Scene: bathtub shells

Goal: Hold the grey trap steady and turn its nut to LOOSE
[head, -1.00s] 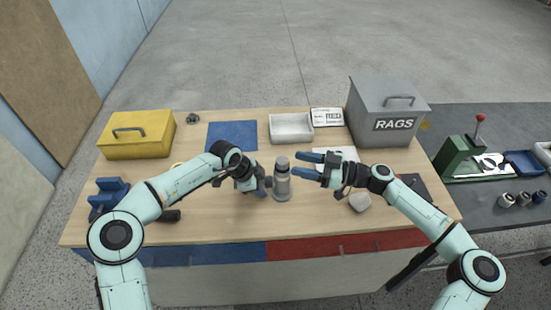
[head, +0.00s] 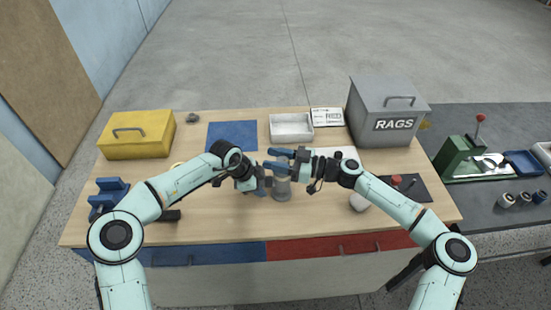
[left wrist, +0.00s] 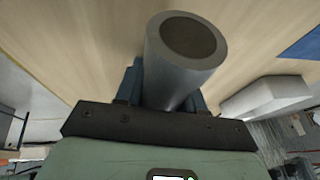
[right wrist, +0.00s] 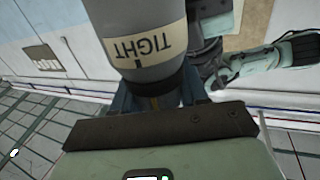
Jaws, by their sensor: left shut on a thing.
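The grey trap (head: 282,190) stands upright near the middle of the wooden bench. My left gripper (head: 263,184) is shut on it from the left; in the left wrist view a grey tube (left wrist: 185,60) with a dark round end lies between the fingers. My right gripper (head: 278,160) is open at the trap's upper end, its blue fingers on either side of it. In the right wrist view the trap (right wrist: 145,65) carries a cream band reading TIGHT, upside down, with a dark mark. The nut is mostly hidden, and I cannot tell whether the right fingers touch it.
A blue mat (head: 231,135), white tray (head: 291,138) and printed card (head: 327,117) lie behind the trap. The yellow box (head: 137,145) is at left, the grey RAGS bin (head: 388,120) at back right.

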